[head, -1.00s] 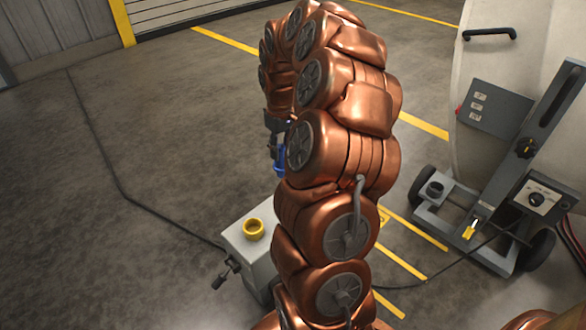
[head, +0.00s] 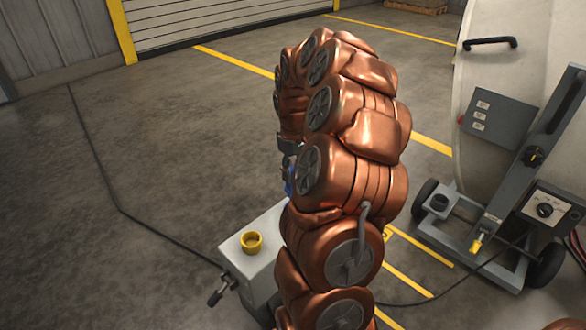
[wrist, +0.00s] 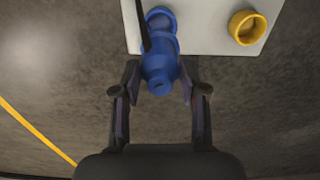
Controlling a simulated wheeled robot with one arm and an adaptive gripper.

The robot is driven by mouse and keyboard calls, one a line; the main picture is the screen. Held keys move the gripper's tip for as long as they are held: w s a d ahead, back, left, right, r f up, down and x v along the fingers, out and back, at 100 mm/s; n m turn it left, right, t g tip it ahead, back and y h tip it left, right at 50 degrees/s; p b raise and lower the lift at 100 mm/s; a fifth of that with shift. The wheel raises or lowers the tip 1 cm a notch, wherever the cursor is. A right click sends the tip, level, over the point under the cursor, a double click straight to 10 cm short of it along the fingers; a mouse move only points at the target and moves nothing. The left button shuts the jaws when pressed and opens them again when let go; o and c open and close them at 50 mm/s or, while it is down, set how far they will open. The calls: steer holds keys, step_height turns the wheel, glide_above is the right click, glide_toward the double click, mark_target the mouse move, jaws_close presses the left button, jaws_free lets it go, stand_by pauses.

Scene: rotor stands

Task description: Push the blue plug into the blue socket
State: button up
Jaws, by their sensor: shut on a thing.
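My gripper (wrist: 160,78) is shut on the blue plug (wrist: 160,72), one finger on each side of it. The plug lies over the edge of a pale grey box (wrist: 205,38). A further blue ring shows at the plug's far end, over the box top; I cannot tell whether it is the blue socket or part of the plug. A dark cable or rod crosses beside it. In the head view, my arm hides most of the gripper (head: 288,147) and the plug (head: 290,183), and any blue socket.
A yellow socket (head: 251,242) stands on the box top. A black cable (head: 95,155) runs across the floor to the box. A wheeled grey stand (head: 470,245) is at the right.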

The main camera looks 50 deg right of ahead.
steer(key=shift+f+b, duration=0.8)
steer(key=shift+f, duration=0.75)
steer(key=shift+r, duration=0.15)
steer(key=shift+f, duration=2.3)
stand_by(0.7)
steer(key=shift+s, duration=0.1)
steer(key=o, duration=1.1)
steer(key=shift+o, duration=0.2)
step_height(320, 180, up, 12)
stand_by(0.4)
